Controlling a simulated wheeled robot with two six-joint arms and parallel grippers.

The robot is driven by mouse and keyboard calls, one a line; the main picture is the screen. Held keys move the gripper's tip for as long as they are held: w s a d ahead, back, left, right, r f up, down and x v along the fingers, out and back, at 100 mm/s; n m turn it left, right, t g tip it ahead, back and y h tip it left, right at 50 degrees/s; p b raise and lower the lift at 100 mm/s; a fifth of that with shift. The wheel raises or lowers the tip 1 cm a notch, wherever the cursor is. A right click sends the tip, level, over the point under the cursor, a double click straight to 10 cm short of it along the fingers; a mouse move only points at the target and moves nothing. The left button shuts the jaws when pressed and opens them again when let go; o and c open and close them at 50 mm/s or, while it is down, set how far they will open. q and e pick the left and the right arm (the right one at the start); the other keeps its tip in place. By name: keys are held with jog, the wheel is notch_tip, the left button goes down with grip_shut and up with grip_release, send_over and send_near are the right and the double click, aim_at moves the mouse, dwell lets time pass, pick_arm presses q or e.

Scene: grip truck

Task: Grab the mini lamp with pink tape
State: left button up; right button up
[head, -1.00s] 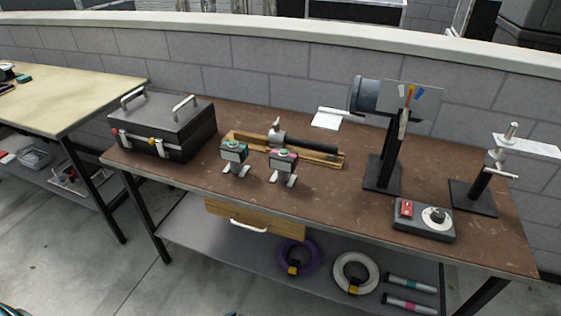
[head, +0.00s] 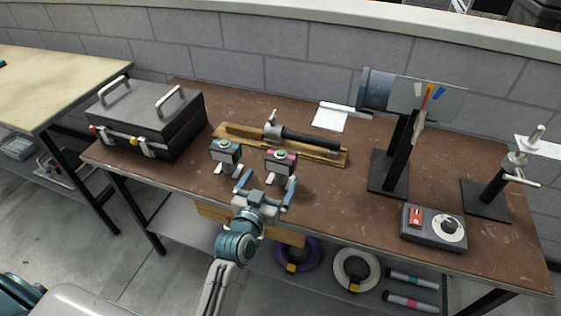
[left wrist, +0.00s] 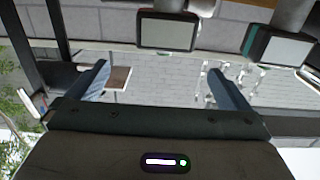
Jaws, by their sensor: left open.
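The mini lamp with pink tape (head: 280,161) stands on the brown workbench, a small grey box-shaped lamp with pink on its top edge. It also shows at the top middle of the left wrist view (left wrist: 167,32), where the picture looks upside down. A similar mini lamp with teal tape (head: 226,154) stands to its left, and shows at the upper right of the left wrist view (left wrist: 277,46). My left gripper (head: 266,188) is open and empty, just in front of the pink-taped lamp, fingers pointing towards it. My right gripper is not in view.
A wooden board with a dark-handled tool (head: 310,138) lies behind the lamps. A dark toolbox (head: 150,120) stands left. A stand with a plate (head: 388,172) and a control box (head: 433,228) are right.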

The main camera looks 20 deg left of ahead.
aim_at(277, 162)
pick_arm(q)
jog(key=w+p, duration=0.3)
jog(key=w, duration=0.7)
jog(key=shift+w+a+p, duration=0.1)
jog(key=shift+w+p, duration=0.1)
jog(key=shift+p, duration=0.2)
jog(key=shift+w+f, duration=0.15)
jog(key=shift+w, duration=0.2)
jog(key=shift+s, duration=0.1)
jog(key=c, duration=1.1)
jog(key=shift+c, duration=1.1)
